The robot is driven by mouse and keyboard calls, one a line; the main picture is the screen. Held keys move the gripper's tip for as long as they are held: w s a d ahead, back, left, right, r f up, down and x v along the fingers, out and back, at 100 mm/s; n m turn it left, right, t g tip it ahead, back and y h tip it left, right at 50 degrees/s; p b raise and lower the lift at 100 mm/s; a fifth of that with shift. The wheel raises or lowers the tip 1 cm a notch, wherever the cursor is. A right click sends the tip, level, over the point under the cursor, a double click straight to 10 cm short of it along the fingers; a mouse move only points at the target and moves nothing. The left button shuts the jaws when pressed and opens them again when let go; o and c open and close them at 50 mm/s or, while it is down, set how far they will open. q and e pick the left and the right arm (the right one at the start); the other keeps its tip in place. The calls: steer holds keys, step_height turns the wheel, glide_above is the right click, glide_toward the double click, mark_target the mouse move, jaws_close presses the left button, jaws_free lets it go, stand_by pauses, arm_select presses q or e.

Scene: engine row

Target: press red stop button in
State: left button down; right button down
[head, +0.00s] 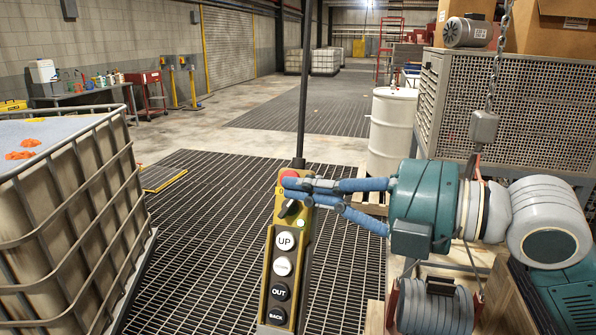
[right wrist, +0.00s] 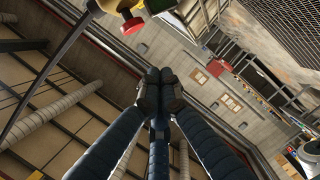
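A yellow control pendant (head: 267,309) hangs upright on a dark pole in the middle of the head view. The red stop button (head: 289,174) sits at its top, above a black knob, a small green light and round buttons labelled UP, OUT and BACK. My right gripper (head: 296,189) reaches in from the right, its blue fingers overlapping the button's lower edge. Whether they touch cannot be told. In the right wrist view the fingertips (right wrist: 160,90) meet with nothing between them, and the red button (right wrist: 132,25) shows above them, apart in the picture. My left gripper is out of view.
A caged tank (head: 75,220) with orange items on top stands at the left. A white drum (head: 392,130) and a large perforated metal housing (head: 515,110) stand at the right. A chain hangs near my right arm. The grated floor behind the pendant is clear.

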steer(key=w, duration=0.1)
steer(key=w+f+p, duration=0.1)
steer(key=w, duration=0.1)
steer(key=w+f, duration=0.1)
steer(key=shift+w+a, duration=0.25)
steer(key=shift+a, duration=0.05)
